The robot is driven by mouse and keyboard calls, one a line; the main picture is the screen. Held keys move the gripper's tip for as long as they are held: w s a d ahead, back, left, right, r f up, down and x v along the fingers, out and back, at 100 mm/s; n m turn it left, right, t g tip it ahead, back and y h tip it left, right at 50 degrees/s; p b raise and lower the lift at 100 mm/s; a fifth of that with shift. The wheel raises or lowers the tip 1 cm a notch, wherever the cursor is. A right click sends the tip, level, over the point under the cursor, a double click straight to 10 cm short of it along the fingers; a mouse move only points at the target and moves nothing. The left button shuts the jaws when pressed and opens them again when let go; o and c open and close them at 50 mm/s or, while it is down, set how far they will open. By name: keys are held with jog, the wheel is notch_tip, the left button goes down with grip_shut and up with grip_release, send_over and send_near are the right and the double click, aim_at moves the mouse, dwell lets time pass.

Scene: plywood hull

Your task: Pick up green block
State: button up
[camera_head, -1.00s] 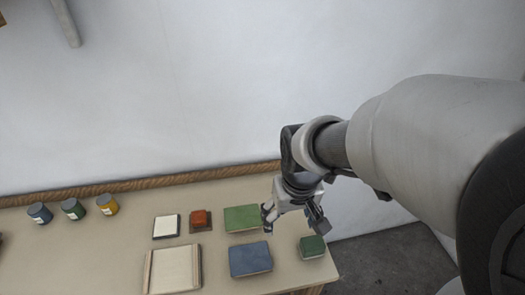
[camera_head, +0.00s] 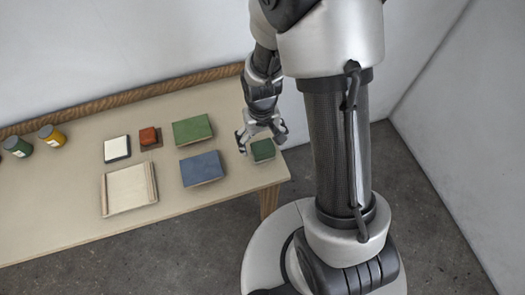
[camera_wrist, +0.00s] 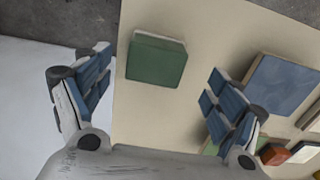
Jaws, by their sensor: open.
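The small dark green block (camera_head: 263,150) lies on the table near its right end. In the wrist view the green block (camera_wrist: 156,60) shows ahead of my fingers, between them and nearer the left one. My gripper (camera_head: 263,144) is open and empty, just above and beside the block in the head view. In the wrist view my gripper (camera_wrist: 155,95) has its two blue-padded fingers wide apart, with bare table between them. I cannot tell the exact height of the fingers over the block.
A larger, flat green piece (camera_head: 192,129) and a blue piece (camera_head: 202,168) lie left of the small block. A red block (camera_head: 149,137), a white piece (camera_head: 117,148), a pale tray (camera_head: 105,195) and jars (camera_head: 52,137) are farther left. The table (camera_head: 240,178) ends just right of the block.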

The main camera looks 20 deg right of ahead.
aim_at(263, 146)
jog(key=f, duration=0.2)
jog(key=f+b, duration=0.1)
jog(key=f, duration=0.1)
jog(key=f+b, duration=0.1)
jog(key=f, duration=0.1)
jog(key=shift+w+d+f, duration=0.15)
jog(key=shift+d+f, duration=0.05)
jog(key=shift+d, duration=0.05)
jog(key=shift+r, duration=0.1)
jog(key=c, duration=1.2)
jog(key=shift+r, duration=0.1)
notch_tip(263, 146, up, 20)
jog(key=p, duration=0.5)
jog(key=shift+p, duration=0.35)
